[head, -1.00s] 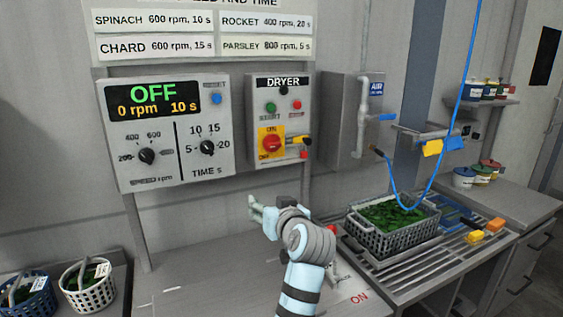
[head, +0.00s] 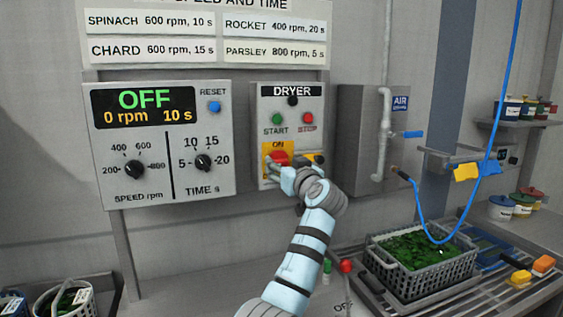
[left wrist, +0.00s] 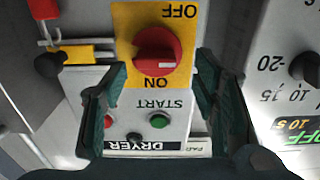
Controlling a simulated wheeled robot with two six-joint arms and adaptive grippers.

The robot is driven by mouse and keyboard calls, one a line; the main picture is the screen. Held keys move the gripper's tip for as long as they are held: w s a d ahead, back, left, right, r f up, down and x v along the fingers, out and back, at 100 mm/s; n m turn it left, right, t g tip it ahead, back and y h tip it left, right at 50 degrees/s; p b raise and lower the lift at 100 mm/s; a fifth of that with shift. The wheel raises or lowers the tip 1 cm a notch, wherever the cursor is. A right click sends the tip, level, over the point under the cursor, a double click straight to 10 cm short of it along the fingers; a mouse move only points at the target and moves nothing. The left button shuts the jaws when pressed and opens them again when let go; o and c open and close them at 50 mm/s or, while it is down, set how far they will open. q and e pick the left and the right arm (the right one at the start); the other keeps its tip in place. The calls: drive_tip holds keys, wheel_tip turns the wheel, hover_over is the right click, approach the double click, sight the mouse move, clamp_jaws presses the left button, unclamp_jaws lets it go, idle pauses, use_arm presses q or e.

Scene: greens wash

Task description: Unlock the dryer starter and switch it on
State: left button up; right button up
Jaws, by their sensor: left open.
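The dryer starter (head: 291,105) is a grey wall box with a black knob, a green START button (head: 278,118) and a red STOP button (head: 308,118). Its red rotary switch (left wrist: 157,50) sits on a yellow ON/OFF plate (left wrist: 130,18), upside down in the left wrist view. A yellow piece (left wrist: 88,53) with a black knob (left wrist: 48,65) is beside the switch, and a red piece (left wrist: 42,9) is near it. My left gripper (head: 280,170) is open in front of the switch, which shows between its fingertips (left wrist: 162,70). Contact is unclear. My right gripper is out of view.
The control panel (head: 160,145) reads OFF, 0 rpm, 10 s, left of the starter. A pipe (head: 385,130) and a blue hose (head: 500,110) are on the right. A crate of greens (head: 455,275) stands on the draining rack. A red-topped lever (head: 345,266) stands below my arm.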

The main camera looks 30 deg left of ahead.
use_arm(q)
drive_tip(key=w, duration=0.1)
drive_tip(key=w+a+f, duration=0.1)
drive_tip(key=shift+w+a, duration=0.25)
drive_tip(key=shift+w, duration=0.05)
drive_tip(key=shift+s+a+r, duration=0.1)
drive_tip(key=shift+s+r, duration=0.3)
drive_tip(key=shift+s, duration=0.15)
drive_tip(key=shift+c, duration=1.3)
drive_tip(key=c, duration=0.3)
drive_tip(key=shift+w+f, duration=0.1)
drive_tip(key=c, duration=0.6)
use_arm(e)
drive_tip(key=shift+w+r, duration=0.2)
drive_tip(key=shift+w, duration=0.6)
